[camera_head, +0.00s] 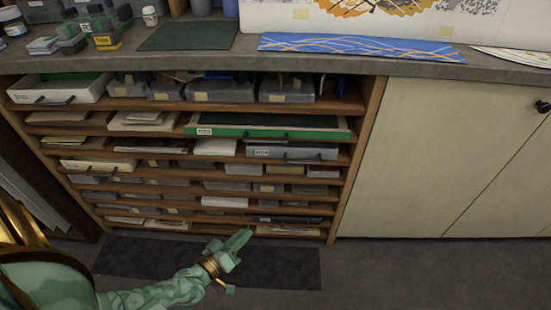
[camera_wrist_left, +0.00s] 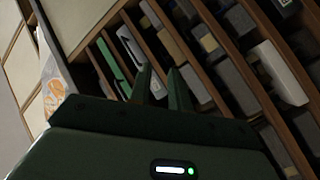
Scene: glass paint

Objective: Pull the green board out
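The green board (camera_head: 270,133) is a flat tray-like piece with a green front edge, a white label and a dark top. It lies on an upper shelf of the wooden rack, its front edge showing at the shelf front. It also shows in the left wrist view (camera_wrist_left: 112,66), beyond my fingers. My left gripper (camera_head: 243,240) is low in front of the rack, below and apart from the green board. In the left wrist view its two fingers (camera_wrist_left: 160,85) stand apart with nothing visible between them. My right gripper is not in view.
The wooden rack (camera_head: 357,140) holds several grey and white trays close around the board, including a grey labelled tray (camera_head: 290,152) just below. A pale cabinet (camera_head: 430,150) stands to the right. The counter (camera_head: 200,62) overhangs above. A dark mat (camera_head: 140,258) lies on the floor.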

